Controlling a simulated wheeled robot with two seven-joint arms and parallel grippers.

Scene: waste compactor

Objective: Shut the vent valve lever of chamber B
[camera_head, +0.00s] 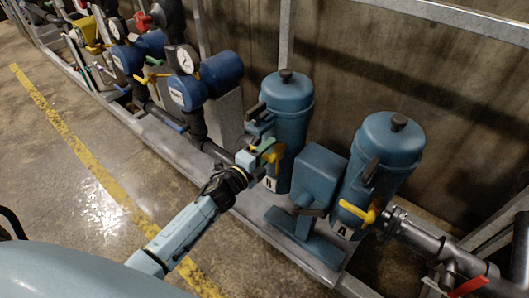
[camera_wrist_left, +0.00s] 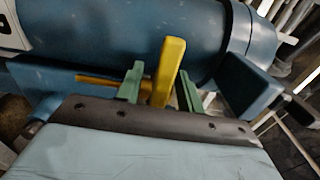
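Chamber B (camera_head: 287,108) is a blue upright cylinder with a dark cap, marked with a B label at its lower front. Its yellow vent valve lever (camera_head: 276,155) shows beside my left gripper (camera_head: 260,152), which is at the front of the chamber. In the left wrist view the yellow lever (camera_wrist_left: 168,72) stands between the two green fingertips of my left gripper (camera_wrist_left: 159,90). The fingers are apart, with a visible gap on the lever's left side; whether the right finger touches it I cannot tell. My right gripper is not in view.
Blue housings with gauges (camera_head: 187,62) and pipes line the left. A concrete wall is behind; open floor (camera_head: 100,150) lies at left.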

